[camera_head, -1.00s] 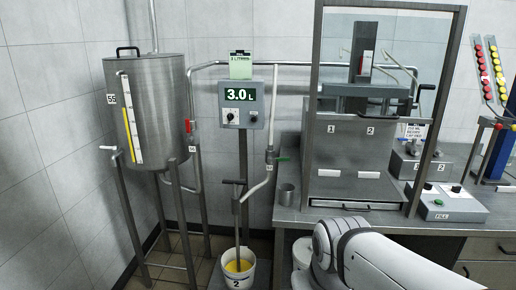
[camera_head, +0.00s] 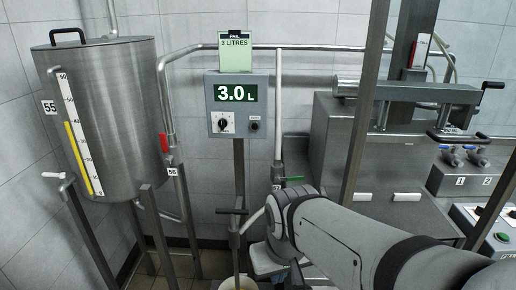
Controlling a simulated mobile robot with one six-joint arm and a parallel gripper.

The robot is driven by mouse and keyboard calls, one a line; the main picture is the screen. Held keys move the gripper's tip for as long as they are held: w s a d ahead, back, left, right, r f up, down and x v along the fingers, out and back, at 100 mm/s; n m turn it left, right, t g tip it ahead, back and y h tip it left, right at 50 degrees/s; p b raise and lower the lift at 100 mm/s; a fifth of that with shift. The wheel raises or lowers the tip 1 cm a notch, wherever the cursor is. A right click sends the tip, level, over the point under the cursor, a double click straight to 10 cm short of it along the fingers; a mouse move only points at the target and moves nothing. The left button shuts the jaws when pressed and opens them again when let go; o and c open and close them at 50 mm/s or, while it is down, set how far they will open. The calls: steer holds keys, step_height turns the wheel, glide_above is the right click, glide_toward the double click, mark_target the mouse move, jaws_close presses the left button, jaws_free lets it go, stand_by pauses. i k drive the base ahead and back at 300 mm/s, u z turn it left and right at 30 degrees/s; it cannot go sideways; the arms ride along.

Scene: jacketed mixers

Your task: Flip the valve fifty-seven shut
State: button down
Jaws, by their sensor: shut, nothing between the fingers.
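Valve fifty-seven has a green lever (camera_head: 296,178) on the vertical pipe right of the display post. The lever sticks out to the right, roughly level and across the pipe. A small tag (camera_head: 278,188) sits on the pipe beside it; its number is too small to read surely. My arm comes in from the lower right, and its rounded joint is just below the lever in the picture. I cannot tell whether they touch. The fingers of my gripper do not show.
A steel tank (camera_head: 108,115) marked 55 stands at left, with a red lever (camera_head: 164,143) tagged 56 beside it. A display (camera_head: 238,105) reads 3.0 L under a green card (camera_head: 234,50) saying 3 LITRES. A bucket (camera_head: 238,284) shows at the bottom edge. Bench equipment fills the right.

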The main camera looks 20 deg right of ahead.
mark_target(295, 179)
steer(key=z, duration=0.05)
steer(key=i, duration=0.5)
steer(key=z, duration=0.5)
steer(key=k, duration=0.85)
steer(key=z, duration=0.15)
steer(key=i, duration=0.9)
steer(key=u, duration=0.05)
